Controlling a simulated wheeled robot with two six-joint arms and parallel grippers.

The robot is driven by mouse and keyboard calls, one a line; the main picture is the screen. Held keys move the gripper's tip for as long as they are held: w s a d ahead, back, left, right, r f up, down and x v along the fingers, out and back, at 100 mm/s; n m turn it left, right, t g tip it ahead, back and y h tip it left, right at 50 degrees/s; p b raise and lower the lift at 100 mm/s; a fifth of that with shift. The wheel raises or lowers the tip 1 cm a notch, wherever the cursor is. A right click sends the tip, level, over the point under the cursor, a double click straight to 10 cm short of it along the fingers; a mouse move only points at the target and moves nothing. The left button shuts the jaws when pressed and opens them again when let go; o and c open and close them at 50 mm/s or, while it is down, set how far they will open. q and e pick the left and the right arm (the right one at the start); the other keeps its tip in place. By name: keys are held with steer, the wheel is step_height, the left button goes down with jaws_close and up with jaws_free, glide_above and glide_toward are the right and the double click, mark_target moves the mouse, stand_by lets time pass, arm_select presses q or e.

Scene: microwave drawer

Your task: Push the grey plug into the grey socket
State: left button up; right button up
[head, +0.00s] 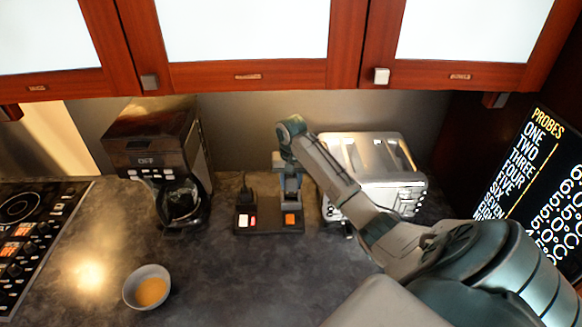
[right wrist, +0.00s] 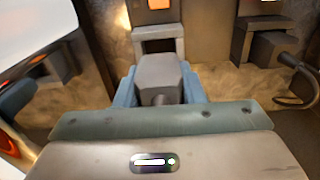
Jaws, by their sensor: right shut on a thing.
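The grey plug (right wrist: 160,72) is between the blue-grey fingertips of my right gripper (right wrist: 159,88), which is shut on it. The grey socket (right wrist: 157,33) shows just beyond the plug in the right wrist view, with an orange switch above it. The plug hides part of the socket, and I cannot tell whether the plug has entered it. In the head view my right gripper (head: 291,195) points down over the back of the right-hand dark socket block (head: 291,226). There the arm and gripper largely hide the plug and socket. My left gripper is not in view.
A black plug (head: 244,192) with a cable stands at the neighbouring left socket block (head: 244,228). A toaster (head: 370,155) is close on the right, a coffee maker (head: 150,150) on the left. A bowl (head: 147,287) is front left. The front-middle counter (head: 240,280) is clear.

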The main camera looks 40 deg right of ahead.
mark_target(291, 190)
steer(key=shift+f, duration=0.75)
steer(key=shift+p, duration=0.5)
steer(key=shift+f, duration=1.05)
stand_by(1.0)
steer(key=o, duration=1.1)
